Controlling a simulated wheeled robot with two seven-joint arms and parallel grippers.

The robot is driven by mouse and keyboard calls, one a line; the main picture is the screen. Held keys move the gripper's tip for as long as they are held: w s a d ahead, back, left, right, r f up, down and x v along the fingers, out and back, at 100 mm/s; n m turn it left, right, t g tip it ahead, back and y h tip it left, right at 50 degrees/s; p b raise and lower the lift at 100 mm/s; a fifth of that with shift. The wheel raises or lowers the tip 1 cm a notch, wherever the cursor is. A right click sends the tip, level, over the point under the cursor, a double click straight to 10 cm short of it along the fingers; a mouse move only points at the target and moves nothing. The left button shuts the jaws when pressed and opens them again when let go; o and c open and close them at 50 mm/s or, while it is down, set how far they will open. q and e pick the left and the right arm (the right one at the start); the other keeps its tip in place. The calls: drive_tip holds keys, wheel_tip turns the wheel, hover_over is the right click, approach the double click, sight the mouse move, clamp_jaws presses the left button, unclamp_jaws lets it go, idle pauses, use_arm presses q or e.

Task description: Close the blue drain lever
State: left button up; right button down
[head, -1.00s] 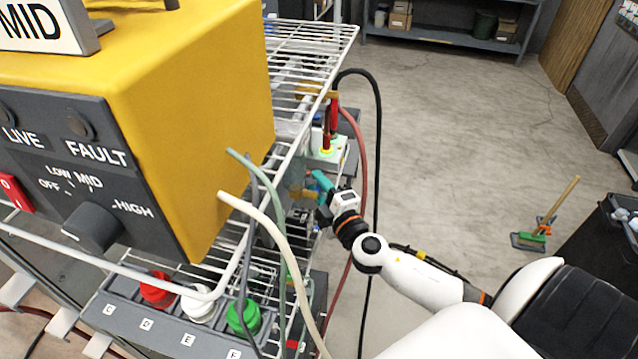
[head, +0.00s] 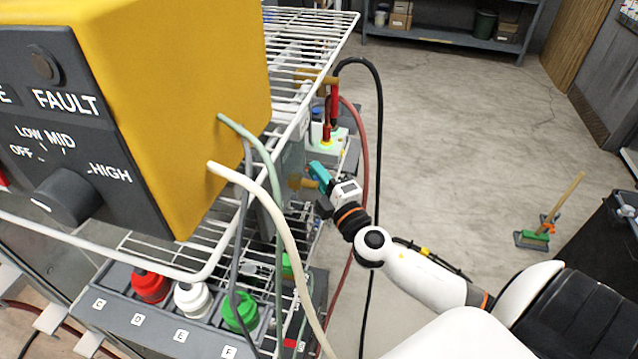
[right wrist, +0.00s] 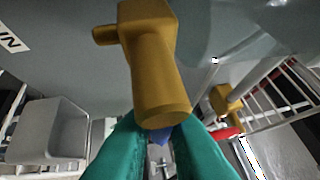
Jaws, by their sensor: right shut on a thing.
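A brass drain valve (right wrist: 155,62) hangs from a grey vessel in the right wrist view, and its brass body also shows in the head view (head: 301,182). The blue drain lever (right wrist: 161,136) shows only as a small blue patch just below the brass outlet, between the teal fingers. My right gripper (right wrist: 160,130) is shut on this lever, and the fingers hide most of it. In the head view my right gripper (head: 318,174) is right beside the brass valve, below the wire shelf. The lever's angle cannot be told. My left gripper is out of view.
A yellow control box (head: 190,110) stands on the wire shelf (head: 318,35) at left. Pale hoses (head: 268,205) hang before the rack. A red lever (head: 334,105) and a black hose (head: 379,130) are close behind my gripper. Open floor (head: 460,130) lies to the right.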

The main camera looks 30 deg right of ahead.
drive_tip(key=c, duration=1.5)
unclamp_jaws()
drive_tip(key=shift+o, duration=0.2)
drive_tip(key=shift+s+f, duration=0.15)
drive_tip(key=shift+s, duration=0.1)
drive_tip(key=s+f+b, duration=0.1)
drive_tip(key=s+b, duration=0.4)
drive_tip(key=s, duration=0.6)
drive_tip(key=shift+s+a+f+b, duration=0.2)
drive_tip(key=shift+a+f+b, duration=0.05)
drive_tip(key=shift+a+b, duration=0.15)
